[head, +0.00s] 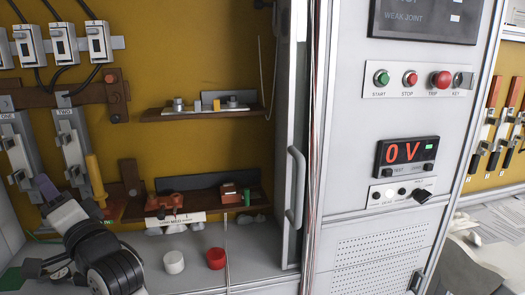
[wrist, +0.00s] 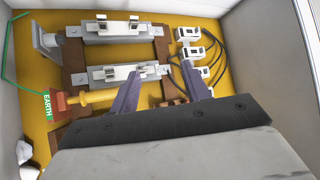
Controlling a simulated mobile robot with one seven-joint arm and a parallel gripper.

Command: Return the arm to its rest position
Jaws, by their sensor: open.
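My gripper (wrist: 161,72) is open, with its two grey-purple fingers spread and nothing seen between them. In the wrist view the fingers point at the yellow back panel, over the edge of a grey fuse base (wrist: 112,75). I cannot tell whether they touch it. In the head view my arm (head: 110,262) reaches in from the lower left, and one finger (head: 45,188) shows in front of the lower ends of the fuse bases marked ONE (head: 18,150) and TWO (head: 72,145). The other finger is not clearly visible there.
A yellow-handled earth piece (head: 95,178) stands close beside my gripper. Shelves hold small parts (head: 215,107). A white cap (head: 173,262) and a red cap (head: 216,258) sit on the cabinet floor.

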